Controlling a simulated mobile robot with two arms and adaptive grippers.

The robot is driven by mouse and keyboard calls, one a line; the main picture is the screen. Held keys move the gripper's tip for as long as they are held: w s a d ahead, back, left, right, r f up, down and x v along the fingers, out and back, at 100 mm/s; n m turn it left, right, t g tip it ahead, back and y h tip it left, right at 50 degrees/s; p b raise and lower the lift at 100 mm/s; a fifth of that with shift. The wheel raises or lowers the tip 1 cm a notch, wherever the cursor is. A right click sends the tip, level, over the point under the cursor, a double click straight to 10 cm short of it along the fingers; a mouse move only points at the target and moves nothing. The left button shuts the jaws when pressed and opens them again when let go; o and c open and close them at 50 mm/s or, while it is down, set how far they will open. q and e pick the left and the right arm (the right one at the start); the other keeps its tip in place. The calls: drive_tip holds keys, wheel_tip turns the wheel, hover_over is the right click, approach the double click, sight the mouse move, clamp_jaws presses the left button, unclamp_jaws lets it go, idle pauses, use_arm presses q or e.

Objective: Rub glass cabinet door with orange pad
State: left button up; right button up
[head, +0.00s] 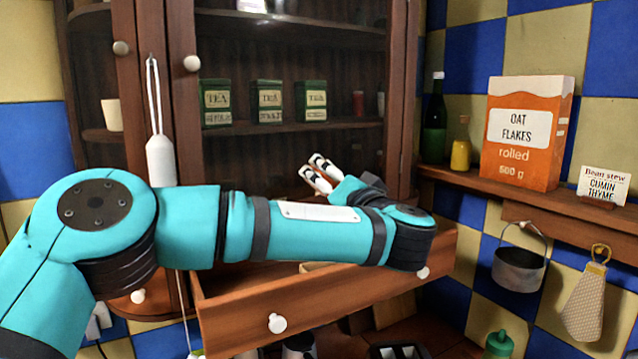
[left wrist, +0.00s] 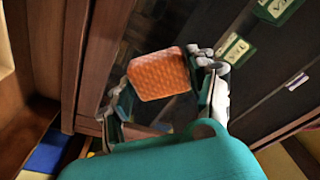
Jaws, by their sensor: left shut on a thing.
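The glass cabinet door (head: 265,160) stands in the middle of the head view, with a brown wooden frame and dark glass. My left arm reaches across in front of it. My left gripper (head: 318,173) is in front of the lower glass, its white fingers pointing up and left. In the left wrist view, the orange pad (left wrist: 158,75) is between the fingers of the gripper, which is shut on it. The pad is textured and faces the dark glass; I cannot tell whether it touches. My right gripper is not in view.
An open drawer (head: 240,322) juts out below the cabinet under my arm. A white object hangs on a cord (head: 160,160) at the cabinet's left. Green tea tins (head: 267,100) stand behind the glass. An oat flakes box (head: 525,135) and bottles sit on the right shelf.

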use_arm(q)
drive_tip(key=shift+s+d, duration=0.4)
drive_tip(key=shift+s, duration=0.15)
drive_tip(key=shift+b+v, duration=0.4)
drive_tip(key=shift+v, duration=1.15)
drive_tip(key=shift+d+r, duration=0.1)
drive_tip(key=shift+d, duration=0.05)
drive_tip(key=shift+w, duration=0.1)
